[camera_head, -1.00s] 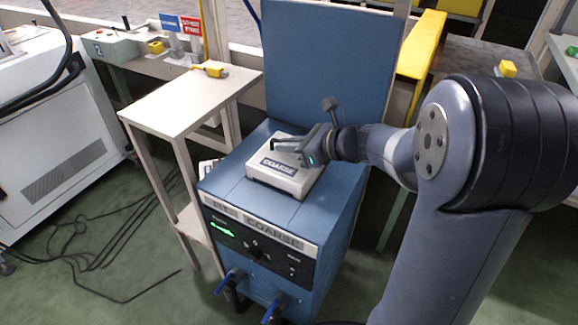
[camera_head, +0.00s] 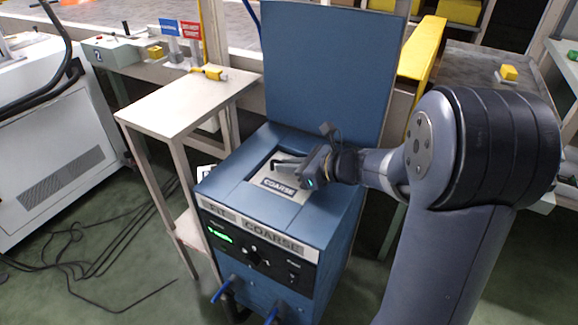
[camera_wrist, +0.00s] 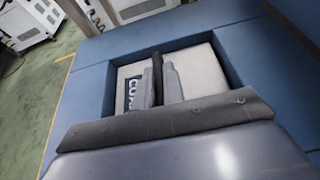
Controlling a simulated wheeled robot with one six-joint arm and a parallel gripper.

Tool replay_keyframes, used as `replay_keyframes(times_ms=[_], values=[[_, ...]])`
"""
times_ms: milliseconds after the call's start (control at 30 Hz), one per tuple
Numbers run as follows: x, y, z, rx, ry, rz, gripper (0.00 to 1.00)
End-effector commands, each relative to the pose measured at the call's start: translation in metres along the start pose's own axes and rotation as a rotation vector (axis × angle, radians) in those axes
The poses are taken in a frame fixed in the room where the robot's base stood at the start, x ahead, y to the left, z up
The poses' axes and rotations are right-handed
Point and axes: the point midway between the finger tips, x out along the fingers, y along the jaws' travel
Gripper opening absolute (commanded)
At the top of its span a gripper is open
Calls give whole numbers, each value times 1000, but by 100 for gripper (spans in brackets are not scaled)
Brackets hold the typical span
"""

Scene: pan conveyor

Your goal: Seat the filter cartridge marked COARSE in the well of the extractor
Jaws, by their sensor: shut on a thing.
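The filter cartridge (camera_head: 270,191) is a pale grey block with a dark label reading COARSE. It sits down in the square well of the blue extractor (camera_head: 228,187), with its top near the level of the surrounding surface. It also shows in the wrist view (camera_wrist: 202,70), inside the well with a dark gap along its edges. My gripper (camera_head: 285,166) is over the cartridge and shut on its handle; in the wrist view the fingers (camera_wrist: 163,78) stand close together at the middle of the cartridge. The handle is mostly hidden by the fingers.
The extractor's blue lid (camera_head: 330,70) stands upright behind the well. A beige side table (camera_head: 185,105) with a yellow tool (camera_head: 211,73) stands at left. A yellow rail (camera_head: 422,48) runs behind at right. Black cables (camera_head: 75,250) lie on the green floor.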

Motion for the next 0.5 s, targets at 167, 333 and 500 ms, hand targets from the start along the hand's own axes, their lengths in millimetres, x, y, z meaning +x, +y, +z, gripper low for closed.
replay_keyframes(times_ms=[167, 333, 500], values=[[3, 2, -11, 8, 17, 4, 20], [3, 2, -14, 10, 20, 5, 32], [3, 2, -14, 9, 22, 4, 32]])
